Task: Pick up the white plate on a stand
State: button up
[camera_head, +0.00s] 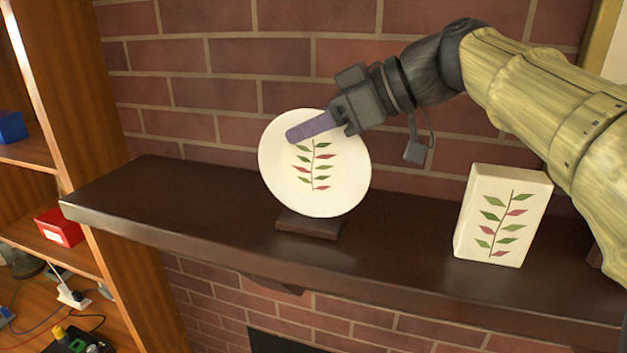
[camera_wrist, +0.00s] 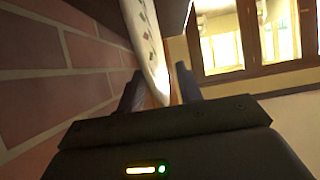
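The white plate (camera_head: 315,195) has a leaf pattern in red and green. It stands upright on a small dark stand (camera_head: 310,224) on the mantel shelf. My gripper (camera_head: 300,133) is at the plate's upper part, with one finger in front of the plate's face. In the wrist view, the plate (camera_wrist: 150,50) shows edge-on, with its rim between the two fingers of my gripper (camera_wrist: 160,92). The fingers stand apart, with a visible gap beside the rim. The finger behind the plate is hidden in the head view.
The dark mantel shelf (camera_head: 180,205) runs along a brick wall (camera_head: 200,90). A white block with a leaf pattern (camera_head: 502,215) stands on it to the right. The shelf left of the plate is clear. A wooden shelf unit (camera_head: 80,130) stands at the far left.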

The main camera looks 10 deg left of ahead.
grip_shut()
dwell(1.2)
